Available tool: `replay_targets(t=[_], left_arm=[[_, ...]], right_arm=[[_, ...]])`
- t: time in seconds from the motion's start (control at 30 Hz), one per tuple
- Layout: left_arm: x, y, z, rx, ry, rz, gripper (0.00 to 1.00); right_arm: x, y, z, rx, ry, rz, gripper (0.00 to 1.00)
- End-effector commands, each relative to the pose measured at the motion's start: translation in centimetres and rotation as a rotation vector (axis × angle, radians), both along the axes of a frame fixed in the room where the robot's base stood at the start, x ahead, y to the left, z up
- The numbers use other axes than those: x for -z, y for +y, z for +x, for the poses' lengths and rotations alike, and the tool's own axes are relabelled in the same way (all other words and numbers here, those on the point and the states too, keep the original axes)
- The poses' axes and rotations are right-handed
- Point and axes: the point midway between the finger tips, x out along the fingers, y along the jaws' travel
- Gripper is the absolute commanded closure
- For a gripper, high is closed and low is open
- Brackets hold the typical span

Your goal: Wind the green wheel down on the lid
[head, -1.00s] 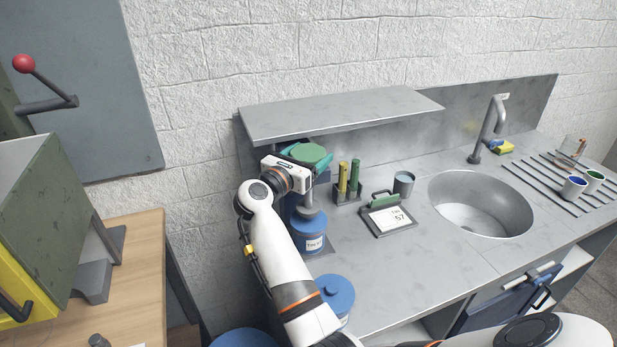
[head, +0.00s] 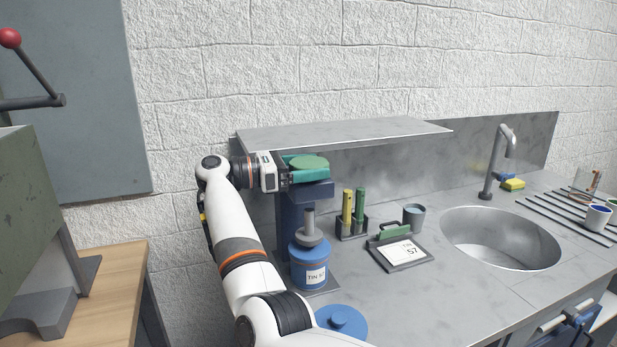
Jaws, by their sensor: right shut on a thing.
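The green wheel (head: 308,161) sits on top of a dark blue press stand (head: 290,220) below the wall shelf. A grey spindle with a wide foot (head: 310,238) hangs below the wheel, over the lid of a blue tin (head: 311,268) with a white label. The foot is very close to the lid; I cannot tell if they touch. My left gripper is out of view.
Another blue lid (head: 340,322) is in front.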

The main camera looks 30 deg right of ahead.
Motion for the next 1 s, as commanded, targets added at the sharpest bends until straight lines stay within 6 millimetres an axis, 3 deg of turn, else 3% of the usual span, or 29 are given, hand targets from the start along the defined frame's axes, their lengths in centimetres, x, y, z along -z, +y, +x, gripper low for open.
replay_targets(t=[0.6,0.63,0.73,1.0], left_arm=[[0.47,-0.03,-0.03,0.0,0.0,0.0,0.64],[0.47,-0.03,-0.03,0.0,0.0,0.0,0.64],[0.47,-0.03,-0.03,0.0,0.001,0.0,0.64],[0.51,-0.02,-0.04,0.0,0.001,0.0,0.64]], right_arm=[[-0.4,-0.11,0.01,0.036,-0.005,-0.005,0.47],[-0.41,-0.11,0.01,0.035,-0.006,-0.005,0.23],[-0.38,-0.11,0.01,0.036,-0.005,-0.005,0.07],[-0.17,-0.05,0.0,0.036,-0.002,-0.002,0.04]])
